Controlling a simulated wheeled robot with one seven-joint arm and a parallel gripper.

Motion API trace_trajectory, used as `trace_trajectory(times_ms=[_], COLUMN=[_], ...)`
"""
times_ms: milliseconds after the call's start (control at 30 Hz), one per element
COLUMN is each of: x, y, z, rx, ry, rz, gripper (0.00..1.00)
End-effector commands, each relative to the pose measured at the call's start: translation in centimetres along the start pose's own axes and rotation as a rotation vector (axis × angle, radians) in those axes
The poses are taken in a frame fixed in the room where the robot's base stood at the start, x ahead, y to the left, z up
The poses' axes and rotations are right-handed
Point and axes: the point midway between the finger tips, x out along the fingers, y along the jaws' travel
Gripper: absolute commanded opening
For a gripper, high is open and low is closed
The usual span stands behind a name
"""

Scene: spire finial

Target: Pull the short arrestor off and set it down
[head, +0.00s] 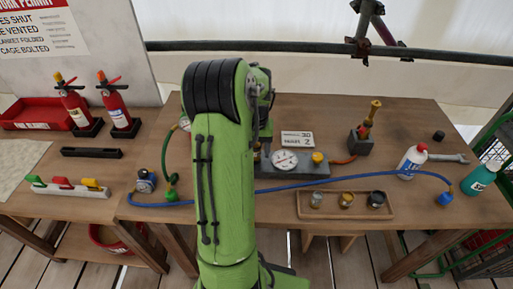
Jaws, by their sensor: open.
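I cannot tell for sure which thing is the short arrestor. An upright brass fitting (370,115) stands in a dark block at the back right of the bench, with an orange hose at its base. A grey manifold (310,171) with a round gauge (284,160) and a yellow knob (318,158) sits mid-bench, partly behind my green arm. My arm rises through the middle of the view and hides part of the bench. My gripper cannot be made out behind it.
Two red cylinders (116,108) stand in black bases at left. A blue hose (330,182) crosses the bench. A wooden tray (345,205) holds three small pots. A white bottle (411,162), teal bottle (481,178) and wrench (448,158) are at right. A pipe rail (440,55) runs behind.

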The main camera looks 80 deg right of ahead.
Motion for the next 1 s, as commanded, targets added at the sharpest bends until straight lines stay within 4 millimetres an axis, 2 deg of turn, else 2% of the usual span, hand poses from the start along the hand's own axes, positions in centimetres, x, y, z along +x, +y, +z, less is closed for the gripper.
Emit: trace_trajectory(times_ms=[900,1000], x=[0.0,0.0], y=[0.0,0.0], z=[0.01,0.01], rx=[0.0,0.0], ry=[0.0,0.0], rz=[0.0,0.0], gripper=[0.62,0.46])
